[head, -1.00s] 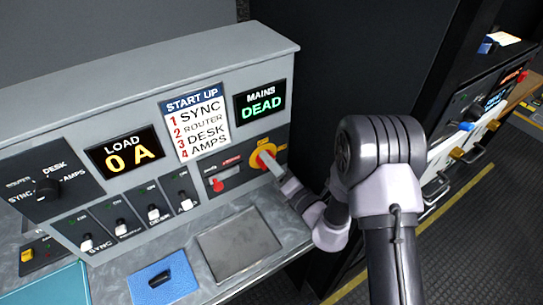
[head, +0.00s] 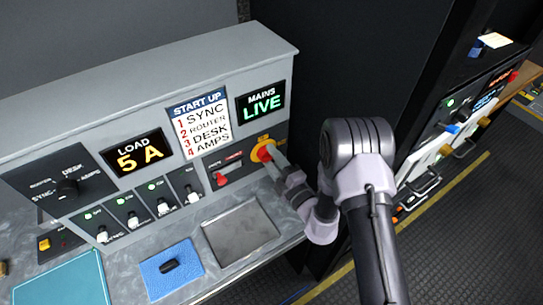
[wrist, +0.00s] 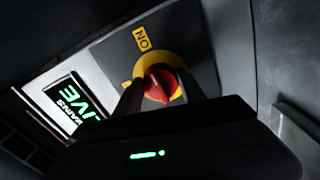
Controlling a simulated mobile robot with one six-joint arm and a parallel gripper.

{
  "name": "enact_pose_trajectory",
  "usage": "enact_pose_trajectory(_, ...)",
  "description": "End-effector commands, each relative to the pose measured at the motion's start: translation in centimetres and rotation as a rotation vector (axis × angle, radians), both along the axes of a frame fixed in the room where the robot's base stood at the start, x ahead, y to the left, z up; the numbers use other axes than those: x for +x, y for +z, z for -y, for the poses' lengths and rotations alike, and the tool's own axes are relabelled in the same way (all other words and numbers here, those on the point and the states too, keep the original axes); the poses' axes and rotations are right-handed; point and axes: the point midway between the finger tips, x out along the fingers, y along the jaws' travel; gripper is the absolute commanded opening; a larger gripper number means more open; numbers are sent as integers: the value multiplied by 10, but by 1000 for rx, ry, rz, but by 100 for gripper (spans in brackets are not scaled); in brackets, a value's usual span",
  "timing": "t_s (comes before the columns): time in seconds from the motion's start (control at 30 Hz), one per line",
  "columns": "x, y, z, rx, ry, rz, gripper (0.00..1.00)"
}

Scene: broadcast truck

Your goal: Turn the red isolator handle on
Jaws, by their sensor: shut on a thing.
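The red isolator handle (head: 264,153) sits on a yellow round plate (head: 258,140) at the right end of the grey panel. In the wrist view the red handle (wrist: 160,84) is between the two dark fingers of my gripper (wrist: 162,92), which is shut on it. An "ON" label shows above the yellow plate there. In the head view my gripper (head: 272,158) reaches the handle from the lower right and hides part of it. The mains display (head: 261,102) reads "MAINS LIVE" in green.
A start-up list (head: 201,124) is left of the mains display. Several switches and a small red lever (head: 220,179) line the panel. A grey tray (head: 240,232) and a blue mat (head: 171,270) with a dark object lie on the counter.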

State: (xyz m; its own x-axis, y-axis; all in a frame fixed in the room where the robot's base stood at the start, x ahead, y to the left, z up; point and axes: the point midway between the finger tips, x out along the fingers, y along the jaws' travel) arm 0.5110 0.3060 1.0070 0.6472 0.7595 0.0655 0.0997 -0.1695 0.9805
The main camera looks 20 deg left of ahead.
Motion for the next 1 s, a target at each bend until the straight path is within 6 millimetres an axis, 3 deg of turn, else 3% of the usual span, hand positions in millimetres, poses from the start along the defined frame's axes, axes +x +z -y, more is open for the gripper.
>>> enact_pose_trajectory(0.57,0,0,0,17,0,-20,7)
enact_pose_trajectory(0.6,0,0,0,17,0,-20,55)
enact_pose_trajectory(0.67,0,0,0,17,0,-20,67)
enact_pose_trajectory(1.0,-1,0,1,16,0,-19,69)
